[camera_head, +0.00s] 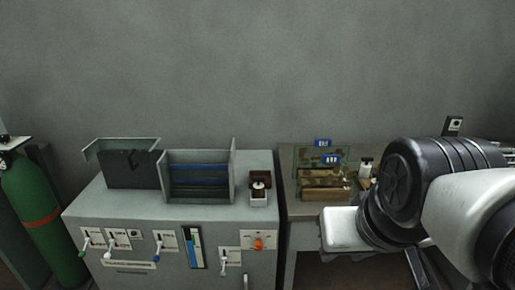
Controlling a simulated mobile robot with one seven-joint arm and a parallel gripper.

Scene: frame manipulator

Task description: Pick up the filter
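No object in the head view is clearly recognisable as the filter. Candidates are the small white and dark-brown item (259,188) on the right end of the grey cabinet top and a small white bottle-like item (366,167) on the side table. My arm covers the right side of the picture. A white block at its end, seemingly the body of my gripper (342,229), is over the front of the side table. Its fingers are not visible, so I cannot tell whether it is open or holds anything.
The grey cabinet (120,205) has levers, an orange knob and a rack (199,176) on top. Camouflage-patterned and brown blocks (324,182) with blue tags stand on the side table (288,185). A green gas cylinder (40,215) stands far left. A grey wall is behind.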

